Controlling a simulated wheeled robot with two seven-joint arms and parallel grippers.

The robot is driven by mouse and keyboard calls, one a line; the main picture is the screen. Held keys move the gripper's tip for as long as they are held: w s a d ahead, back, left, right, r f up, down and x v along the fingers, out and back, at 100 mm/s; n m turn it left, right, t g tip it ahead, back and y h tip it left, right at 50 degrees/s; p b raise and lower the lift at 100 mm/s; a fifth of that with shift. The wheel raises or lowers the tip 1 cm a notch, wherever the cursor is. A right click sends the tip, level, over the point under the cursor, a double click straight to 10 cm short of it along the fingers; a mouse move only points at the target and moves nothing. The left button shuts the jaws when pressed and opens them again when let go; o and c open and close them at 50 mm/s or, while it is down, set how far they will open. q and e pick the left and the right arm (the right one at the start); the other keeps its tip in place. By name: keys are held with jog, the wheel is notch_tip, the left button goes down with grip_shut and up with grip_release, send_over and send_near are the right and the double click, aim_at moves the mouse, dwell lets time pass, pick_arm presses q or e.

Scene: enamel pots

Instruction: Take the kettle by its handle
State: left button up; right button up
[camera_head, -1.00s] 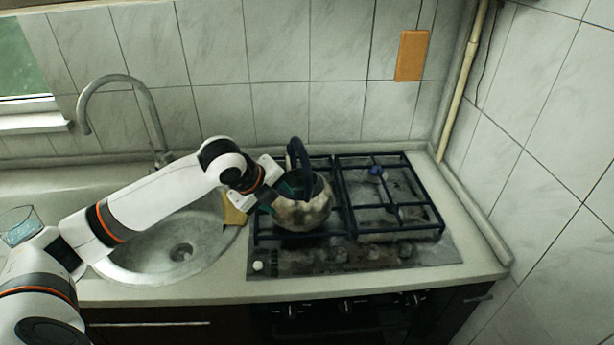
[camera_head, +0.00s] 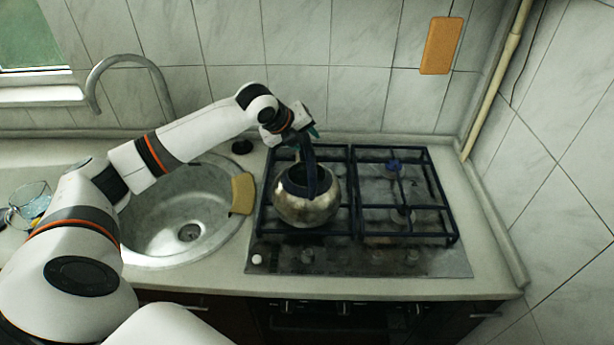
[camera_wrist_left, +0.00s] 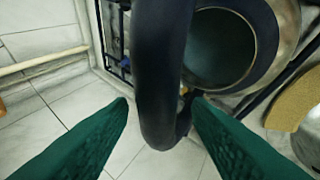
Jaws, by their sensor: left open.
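The kettle (camera_head: 306,208) is a round, worn metal pot with a dark upright arched handle (camera_head: 311,165). It stands on the left side of the gas hob, its top opening showing. My left gripper (camera_head: 309,133) is at the top of the handle, at its back left. In the left wrist view the dark handle (camera_wrist_left: 159,70) runs between the two green fingertips (camera_wrist_left: 160,108), which are open and apart on either side. The kettle's round opening (camera_wrist_left: 219,48) shows behind the handle in that view. My right gripper is not in view.
The hob grate (camera_head: 405,203) has free room on its right. A sink (camera_head: 185,215) with a tan sponge (camera_head: 243,193) on its rim lies to the left. A faucet (camera_head: 126,61) stands behind it. A glass cup (camera_head: 28,203) is at far left. Tiled walls close the back and right.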

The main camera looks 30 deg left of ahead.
pick_arm(q)
jog(key=shift+p+x, duration=0.5)
jog(key=shift+x, duration=0.6)
jog(key=shift+w+d+f, duration=0.1)
jog(key=shift+w+f, duration=0.05)
jog(key=shift+f, duration=0.15)
jog(key=shift+w+f, duration=0.15)
jog(key=c, duration=0.9)
grip_shut()
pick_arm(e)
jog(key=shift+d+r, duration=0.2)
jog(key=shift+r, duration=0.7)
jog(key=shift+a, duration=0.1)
pick_arm(q)
jog(key=shift+w, duration=0.1)
